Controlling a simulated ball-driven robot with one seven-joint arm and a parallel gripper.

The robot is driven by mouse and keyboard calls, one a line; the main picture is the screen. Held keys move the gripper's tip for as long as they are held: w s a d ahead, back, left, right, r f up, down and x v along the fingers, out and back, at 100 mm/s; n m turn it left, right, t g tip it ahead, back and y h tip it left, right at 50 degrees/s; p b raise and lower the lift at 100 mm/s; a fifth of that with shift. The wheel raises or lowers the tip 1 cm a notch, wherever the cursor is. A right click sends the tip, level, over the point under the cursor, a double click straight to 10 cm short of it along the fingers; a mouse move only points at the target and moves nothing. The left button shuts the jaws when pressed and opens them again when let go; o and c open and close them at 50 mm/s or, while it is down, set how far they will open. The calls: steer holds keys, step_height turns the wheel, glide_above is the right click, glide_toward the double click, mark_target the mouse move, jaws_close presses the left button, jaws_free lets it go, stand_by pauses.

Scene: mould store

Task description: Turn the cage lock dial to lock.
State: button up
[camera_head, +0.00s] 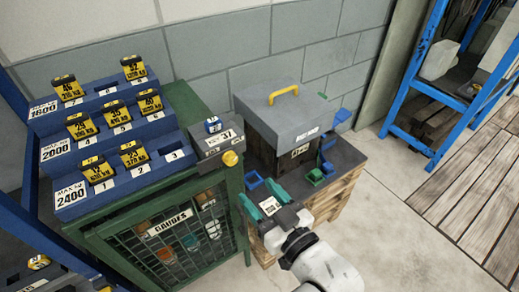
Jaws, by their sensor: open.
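A yellow round dial (230,158) sits on the front of a grey box (216,147) at the upper right corner of the green cage (243,222). The box has a label that seems to read 37. The dial's lock marking is too small to read. The cage has a mesh front with a GAUGES sign (170,222) and bottles behind it. My gripper (258,191), with teal fingers, is open and empty. It is to the lower right of the dial and apart from it, in front of the pallet.
Blue stepped racks (65,150) with yellow weight-marked blocks stand on the cage top at left. A grey mould with a yellow handle (284,93) stands on a dark-topped wooden pallet (333,198) right of the cage. Blue shelving (412,140) is at right; open floor lies before it.

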mark_target(233, 161)
steer(key=p+x, duration=0.1)
steer(key=x, duration=0.9)
steer(key=shift+w+a, duration=0.25)
jaws_close()
stand_by(0.4)
